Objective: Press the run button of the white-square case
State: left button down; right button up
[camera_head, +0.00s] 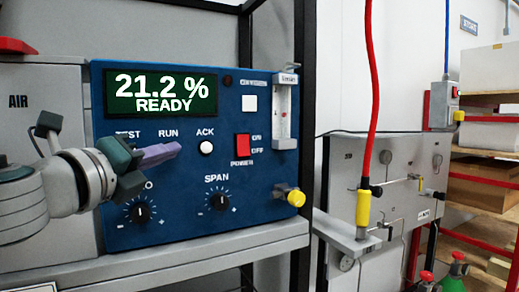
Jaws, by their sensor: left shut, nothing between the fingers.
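The blue analyser case (270,185) has a white square (249,103) at its upper right and a green display (161,93) reading 21.2 % READY. The RUN label (168,133) is on its face, left of ACK. My left gripper (174,149) is shut and empty, its purplish fingers pointing right, just below the RUN label. The fingers cover the spot under RUN, so the run button is hidden. I cannot tell whether the fingertips touch the panel. The TEST button is not visible either. My right gripper is not in view.
A white ACK button (206,148), a red power switch (243,147) and the SPAN knob (220,201) are right of my gripper. Another knob (140,212) is below. A yellow fitting (296,198) sticks out at lower right. The grey shelf (200,255) runs underneath.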

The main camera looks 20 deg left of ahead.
pick_arm(q)
jog(key=shift+w+a, duration=0.35)
jog(key=shift+a, duration=0.1)
dwell(1.0)
jog(key=shift+s+d, duration=0.1)
jog(key=shift+d, duration=0.05)
jog(key=shift+s+d, duration=0.45)
jog(key=shift+d, duration=0.05)
jog(key=s+d+p, duration=0.1)
jog(key=s+d, duration=0.2)
jog(key=shift+s+d+p, duration=0.15)
jog(key=shift+d+p, duration=0.2)
jog(key=shift+d, duration=0.05)
dwell(0.7)
